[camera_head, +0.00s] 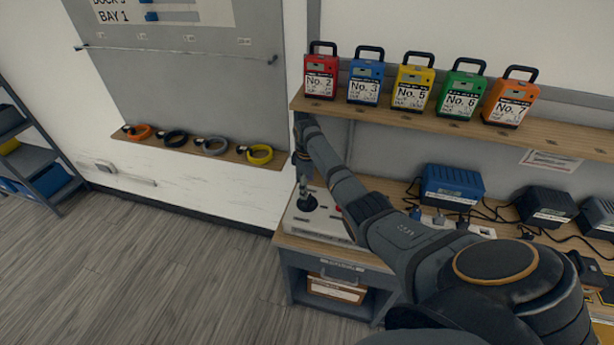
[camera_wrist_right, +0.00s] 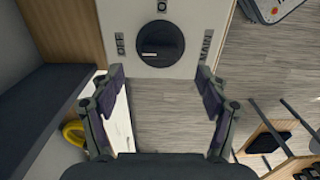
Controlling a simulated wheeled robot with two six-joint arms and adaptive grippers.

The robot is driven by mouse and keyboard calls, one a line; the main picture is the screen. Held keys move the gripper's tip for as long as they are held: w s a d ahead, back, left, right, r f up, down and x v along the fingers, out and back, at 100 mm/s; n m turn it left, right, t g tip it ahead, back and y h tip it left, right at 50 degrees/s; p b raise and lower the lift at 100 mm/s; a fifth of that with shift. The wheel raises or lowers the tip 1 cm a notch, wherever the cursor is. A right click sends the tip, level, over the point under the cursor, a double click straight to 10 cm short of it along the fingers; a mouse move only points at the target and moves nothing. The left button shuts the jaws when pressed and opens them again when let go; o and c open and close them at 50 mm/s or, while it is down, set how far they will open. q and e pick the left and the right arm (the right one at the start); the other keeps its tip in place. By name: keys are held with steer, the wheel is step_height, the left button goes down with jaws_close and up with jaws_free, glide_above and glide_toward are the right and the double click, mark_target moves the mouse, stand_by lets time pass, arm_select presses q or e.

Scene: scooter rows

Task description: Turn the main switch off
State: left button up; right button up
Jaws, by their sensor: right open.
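The main switch is a black round knob (camera_wrist_right: 160,44) on a pale panel (camera_wrist_right: 112,15), with an OFF label on its left and a MAIN label on its right in the wrist view. In the head view the knob (camera_head: 307,203) sits on a white box (camera_head: 320,226) on the bench. My right gripper (camera_wrist_right: 162,80) is open and empty. Its two fingers are apart, and the knob appears beyond the gap between them, not clasped. My left gripper is out of view.
A shelf (camera_head: 448,124) with several coloured numbered packs runs above the bench. A blue charger (camera_head: 452,186), black chargers and cables lie to the right. A ledge (camera_head: 200,153) with coiled cables is at the left. The floor at left is clear.

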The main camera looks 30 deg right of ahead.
step_height(320, 180, up, 6)
stand_by(0.6)
